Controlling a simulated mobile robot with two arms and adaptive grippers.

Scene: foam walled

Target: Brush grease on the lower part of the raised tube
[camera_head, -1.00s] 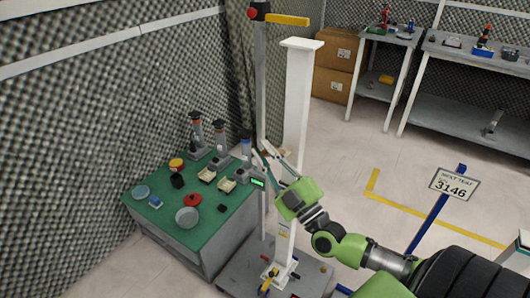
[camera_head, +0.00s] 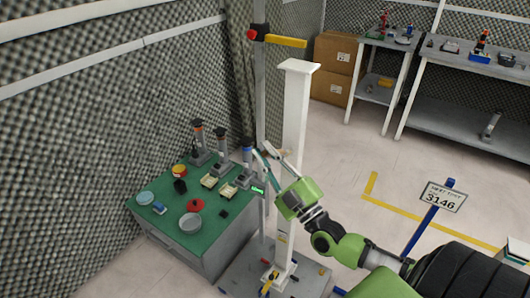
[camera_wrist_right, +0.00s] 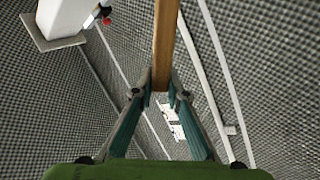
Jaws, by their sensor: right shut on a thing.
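The raised tube (camera_head: 297,105) is a tall white square post with a flat plate on top and a base plate near the floor. Its top end with the plate also shows in the right wrist view (camera_wrist_right: 62,22). My right gripper (camera_head: 266,151) is shut on a brown wooden handle, which I take to be the brush (camera_wrist_right: 165,40). In the right wrist view, it runs from between the fingertips up past the top edge; its bristles are out of view. In the head view the gripper overlaps the tube's middle. Contact cannot be told. My left gripper is not in view.
A green-topped bench (camera_head: 165,225) left of the tube holds bottles, a grey bowl (camera_head: 191,223), a red-lidded tin (camera_head: 195,205) and small trays. A grey post with a yellow arm (camera_head: 285,41) stands behind the tube. A sign (camera_head: 443,197) stands right, beside open floor.

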